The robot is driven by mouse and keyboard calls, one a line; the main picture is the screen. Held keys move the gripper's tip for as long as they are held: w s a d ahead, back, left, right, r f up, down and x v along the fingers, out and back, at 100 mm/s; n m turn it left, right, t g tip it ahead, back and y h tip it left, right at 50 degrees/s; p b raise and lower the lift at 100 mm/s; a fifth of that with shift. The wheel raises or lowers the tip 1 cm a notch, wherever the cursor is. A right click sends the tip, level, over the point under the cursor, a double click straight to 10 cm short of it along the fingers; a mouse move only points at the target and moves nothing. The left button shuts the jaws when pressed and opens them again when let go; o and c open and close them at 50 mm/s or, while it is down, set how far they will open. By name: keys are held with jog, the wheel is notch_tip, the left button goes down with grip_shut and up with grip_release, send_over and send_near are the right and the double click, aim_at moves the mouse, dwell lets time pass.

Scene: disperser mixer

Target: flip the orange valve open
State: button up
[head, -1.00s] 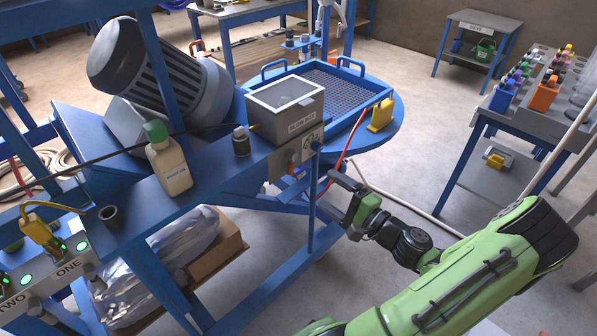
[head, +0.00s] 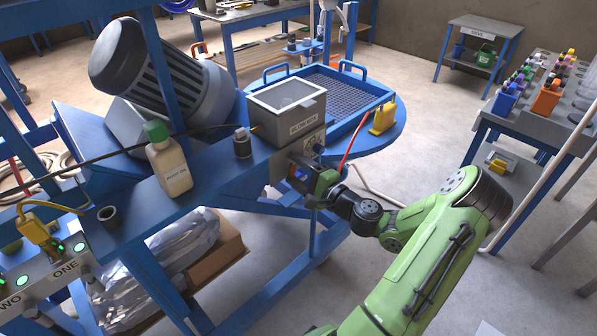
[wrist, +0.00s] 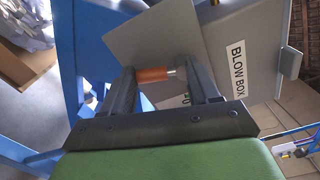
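The orange valve (wrist: 152,75) shows in the wrist view as a short orange handle with a silver stem at its right end, in front of a grey plate (wrist: 150,40). My gripper (wrist: 158,74) has its two dark fingers apart, one on each side of the valve. The left finger is close to the handle's end; I cannot tell whether it touches. In the head view my gripper (head: 299,172) is at the panel below the blow box (head: 287,122), and the valve is hidden there. The blow box also shows in the wrist view (wrist: 245,60).
A blue table frame (head: 225,185) runs left of and below my gripper. A red hose (head: 352,148) hangs close to the right of it. A blue tray (head: 345,85) and a yellow object (head: 383,117) sit behind. The floor (head: 420,150) to the right is clear.

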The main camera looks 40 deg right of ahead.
jog(key=c, duration=0.5)
jog(key=n+b, duration=0.2)
jog(key=n, duration=0.1)
jog(key=shift+d+f, duration=0.1)
jog(key=shift+d, duration=0.25)
jog(key=shift+c, duration=0.2)
jog(key=o, duration=1.1)
jog(key=shift+c, duration=0.2)
jog(key=s+p, duration=0.1)
jog(key=s, duration=1.4)
jog(key=shift+s+d, duration=0.25)
jog(key=shift+s, duration=0.15)
